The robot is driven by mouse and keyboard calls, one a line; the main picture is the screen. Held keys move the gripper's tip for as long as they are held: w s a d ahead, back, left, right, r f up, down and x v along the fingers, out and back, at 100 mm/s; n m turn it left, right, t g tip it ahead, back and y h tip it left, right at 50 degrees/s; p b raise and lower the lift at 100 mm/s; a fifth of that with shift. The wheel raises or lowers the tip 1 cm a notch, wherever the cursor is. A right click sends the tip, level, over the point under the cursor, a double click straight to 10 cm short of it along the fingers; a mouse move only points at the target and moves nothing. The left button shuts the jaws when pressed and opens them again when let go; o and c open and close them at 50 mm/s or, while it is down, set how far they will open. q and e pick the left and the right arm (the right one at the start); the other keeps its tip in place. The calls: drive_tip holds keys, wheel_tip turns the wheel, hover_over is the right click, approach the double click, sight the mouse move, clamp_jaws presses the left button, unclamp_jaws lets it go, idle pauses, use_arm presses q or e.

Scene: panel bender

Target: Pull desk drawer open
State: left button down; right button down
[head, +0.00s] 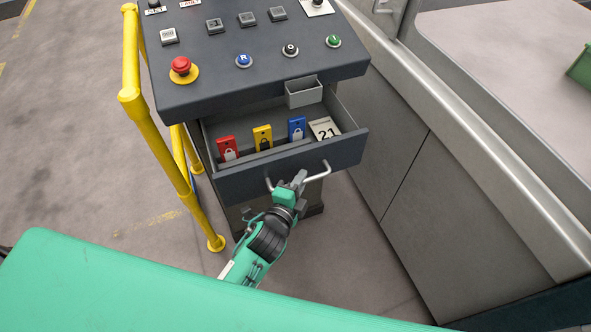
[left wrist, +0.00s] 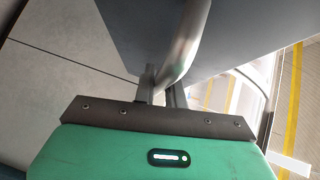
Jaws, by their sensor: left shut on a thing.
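The desk drawer (head: 350,150) is dark grey and stands open under the control desk's sloping panel (head: 225,84). Its inside shows from above. A light grey bar handle (head: 322,171) runs along the drawer's front. My left gripper (head: 297,181) is shut on the handle near its middle. In the left wrist view the gripper's fingers (left wrist: 162,92) are at the curved metal handle (left wrist: 188,40), with the drawer front behind it. The fingertips' contact is partly hidden there. My right gripper is not in view.
The drawer holds a red tag (head: 227,148), a yellow tag (head: 263,137), a blue tag (head: 297,128) and a white card (head: 325,130) marked 21. A yellow railing (head: 160,130) stands left of the desk. Grey machine panels (head: 440,220) close off the right side.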

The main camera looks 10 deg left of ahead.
use_arm(q)
drive_tip(key=shift+s+d, duration=0.3)
drive_tip(key=shift+s, duration=0.2)
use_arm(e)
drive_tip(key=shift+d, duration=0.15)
use_arm(q)
drive_tip(key=c, duration=1.5)
unclamp_jaws()
drive_tip(key=shift+o, duration=0.2)
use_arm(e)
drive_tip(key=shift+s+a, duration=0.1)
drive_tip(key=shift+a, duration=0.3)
use_arm(q)
drive_tip(key=shift+s, duration=0.1)
